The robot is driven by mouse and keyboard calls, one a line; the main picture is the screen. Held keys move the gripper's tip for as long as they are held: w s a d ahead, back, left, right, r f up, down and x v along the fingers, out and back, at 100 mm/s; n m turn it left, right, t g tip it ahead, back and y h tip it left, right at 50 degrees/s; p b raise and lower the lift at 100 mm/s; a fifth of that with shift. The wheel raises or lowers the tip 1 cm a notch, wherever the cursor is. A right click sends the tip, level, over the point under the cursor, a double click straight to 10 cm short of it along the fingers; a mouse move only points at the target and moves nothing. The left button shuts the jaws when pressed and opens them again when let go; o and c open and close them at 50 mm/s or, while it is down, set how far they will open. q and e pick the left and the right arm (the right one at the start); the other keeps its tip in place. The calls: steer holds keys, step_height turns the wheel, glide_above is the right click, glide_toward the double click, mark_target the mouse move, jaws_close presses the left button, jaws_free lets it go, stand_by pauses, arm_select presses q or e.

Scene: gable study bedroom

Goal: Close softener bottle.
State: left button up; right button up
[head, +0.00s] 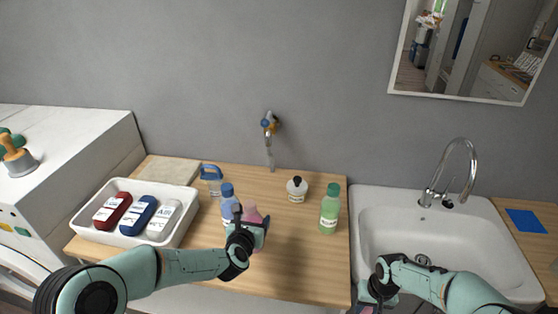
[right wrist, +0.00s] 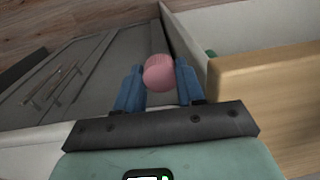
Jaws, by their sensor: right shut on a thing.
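A pink bottle (head: 251,213), which looks like the softener bottle, stands at the front of the wooden counter, right beside a blue bottle. My left gripper (head: 252,228) is at the pink bottle and hides its lower part; whether its jaws are closed on it is not clear. My right gripper (right wrist: 159,82) is shut on a round pink cap (right wrist: 159,73), with a blue finger on each side. In the head view, my right gripper (head: 371,297) is low in front of the sink, away from the bottle, with a bit of the pink cap (head: 367,309) showing.
A blue bottle (head: 228,203), a green bottle (head: 329,210), a white jar with a black top (head: 297,190) and a blue-handled jug (head: 213,184) stand on the counter (head: 290,245). A white tray (head: 120,238) holds several bottles at left. The sink (head: 400,225) is at right.

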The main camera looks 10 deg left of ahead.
arm_select(q)
steer(key=s+d+m+g+h, duration=0.1)
steer(key=s+d+m+h, duration=0.3)
steer(key=s+d, duration=0.5)
steer(key=s+h, duration=0.1)
steer(key=s, duration=0.1)
steer(key=shift+s+d+m, duration=0.3)
arm_select(e)
steer(key=w+r, duration=0.5)
steer(key=w, duration=0.2)
steer(key=w+a+r+n, duration=0.1)
steer(key=w+a+r, duration=0.2)
steer(key=a+r, duration=0.65)
steer(key=s+a+r, duration=0.5)
steer(key=a+r, duration=0.3)
steer(key=s+a+r+n, duration=0.1)
steer(key=s+a+r, duration=0.4)
steer(key=a+r, duration=0.3)
steer(key=shift+r+h, duration=0.4)
steer(key=shift+r, duration=0.35)
steer(key=shift+w+f, duration=0.1)
steer(key=shift+f, duration=0.1)
steer(key=shift+f, duration=1.85)
